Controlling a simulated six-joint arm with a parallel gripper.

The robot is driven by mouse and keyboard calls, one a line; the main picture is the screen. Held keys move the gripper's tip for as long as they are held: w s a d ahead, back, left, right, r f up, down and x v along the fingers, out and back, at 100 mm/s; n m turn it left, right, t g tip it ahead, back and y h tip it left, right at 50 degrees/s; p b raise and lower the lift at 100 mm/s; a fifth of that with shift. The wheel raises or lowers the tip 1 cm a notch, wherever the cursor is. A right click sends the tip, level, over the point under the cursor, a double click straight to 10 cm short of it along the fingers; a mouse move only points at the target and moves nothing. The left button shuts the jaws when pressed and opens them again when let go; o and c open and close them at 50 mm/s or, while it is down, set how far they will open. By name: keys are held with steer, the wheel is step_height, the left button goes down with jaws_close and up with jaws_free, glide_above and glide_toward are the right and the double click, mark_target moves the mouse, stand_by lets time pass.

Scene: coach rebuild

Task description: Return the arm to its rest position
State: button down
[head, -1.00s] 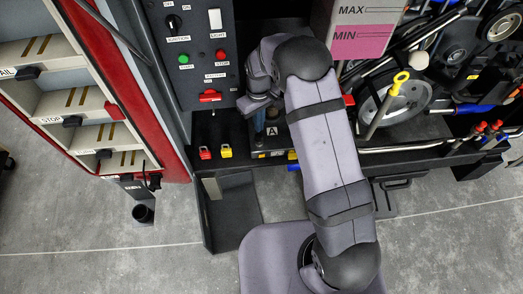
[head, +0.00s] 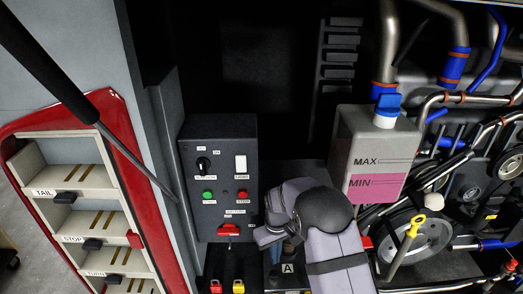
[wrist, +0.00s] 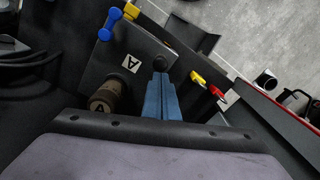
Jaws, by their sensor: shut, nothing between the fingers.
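My gripper (wrist: 161,80) shows in the wrist view as blue fingers closed together, with nothing between them. It is over a dark block whose top carries a white "A" label (wrist: 131,64). I cannot tell whether the fingertips touch the block. A brown cylinder marked "A" (wrist: 103,97) stands on the block left of the fingers. In the head view my arm reaches up from the bottom edge and bends in front of the engine bay. The fingers are mostly hidden there by the wrist.
A control panel (head: 218,160) with knob, buttons and red switch is left of my arm. A reservoir marked MAX and MIN (head: 372,150) is close on the right. Pipes and pulleys crowd the far right. Yellow (wrist: 200,79) and red (wrist: 217,93) clips sit near the fingers.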

steer(key=s+d+f+m+g, duration=0.1)
steer(key=s+d+g, duration=0.1)
steer(key=s, duration=0.7)
steer(key=s+d+f+m+g, duration=0.1)
steer(key=s+d+m, duration=0.1)
steer(key=s, duration=0.7)
steer(key=s+d+r+m, duration=0.1)
steer(key=s+d+r, duration=0.2)
steer(key=s+r, duration=0.65)
steer(key=shift+w+d+r+m+t+b, duration=0.2)
steer(key=shift+w+d+r+t, duration=0.15)
steer(key=shift+r+t, duration=0.2)
steer(key=shift+w+d+r+m+t+b, duration=0.1)
steer(key=shift+w+d+r+m+t, duration=0.1)
steer(key=shift+w+d+r+t, duration=0.35)
steer(key=shift+w+d+r+m+t+b, duration=0.1)
steer(key=shift+d+r+m+t, duration=0.1)
steer(key=shift+r+t, duration=0.35)
steer(key=shift+a+r, duration=0.1)
step_height(320, 180, down, 32)
steer(key=b, duration=3.2)
